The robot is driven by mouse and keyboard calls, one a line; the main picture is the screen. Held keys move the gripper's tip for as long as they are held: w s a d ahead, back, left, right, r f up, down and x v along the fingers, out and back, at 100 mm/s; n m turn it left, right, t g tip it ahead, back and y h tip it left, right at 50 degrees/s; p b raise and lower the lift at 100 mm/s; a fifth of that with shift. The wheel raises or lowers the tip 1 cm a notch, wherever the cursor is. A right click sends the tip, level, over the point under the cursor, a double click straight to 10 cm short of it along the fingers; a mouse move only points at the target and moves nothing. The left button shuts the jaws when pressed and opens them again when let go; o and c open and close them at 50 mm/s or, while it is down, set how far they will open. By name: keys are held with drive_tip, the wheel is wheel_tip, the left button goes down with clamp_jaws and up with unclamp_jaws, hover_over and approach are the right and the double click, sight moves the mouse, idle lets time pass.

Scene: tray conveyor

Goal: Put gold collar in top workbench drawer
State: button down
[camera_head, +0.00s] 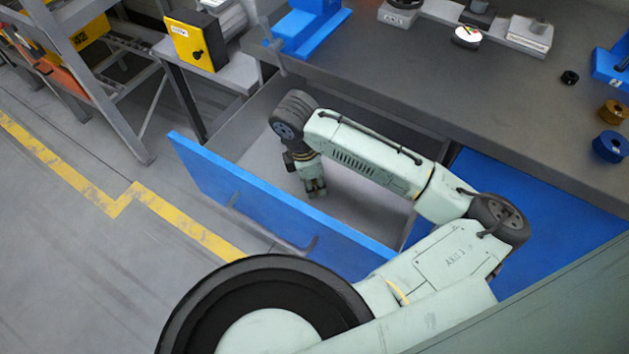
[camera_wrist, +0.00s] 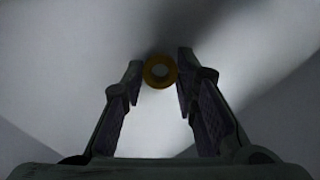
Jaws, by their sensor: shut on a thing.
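The gold collar (camera_wrist: 147,72) shows in the wrist view as a small ring between my two fingertips. My gripper (camera_wrist: 160,75) is shut on it. In the head view my gripper (camera_head: 317,190) points down inside the open top drawer (camera_head: 215,188) of the workbench, which has a blue front and a pale grey inside. The collar cannot be made out in the head view. The wrist view shows pale, shadowed surfaces around the collar. I cannot tell how far it is above the drawer floor.
The workbench top (camera_head: 400,75) lies above and behind the drawer. An orange-brown ring (camera_head: 612,112), a blue ring (camera_head: 610,147) and a black ring (camera_head: 569,77) are at its right. A blue vise (camera_head: 308,25) stands near its left end. The visible drawer floor looks empty.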

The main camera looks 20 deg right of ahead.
drive_tip(key=shift+f, duration=0.85)
drive_tip(key=shift+f, duration=0.15)
drive_tip(key=c, duration=1.3)
unclamp_jaws()
drive_tip(key=r, duration=0.4)
drive_tip(key=a+r, duration=0.1)
drive_tip(key=r, duration=0.7)
drive_tip(key=shift+a+r+b, duration=0.15)
drive_tip(key=shift+a+b, duration=0.15)
drive_tip(key=shift+a, duration=0.05)
drive_tip(key=shift+w, duration=0.1)
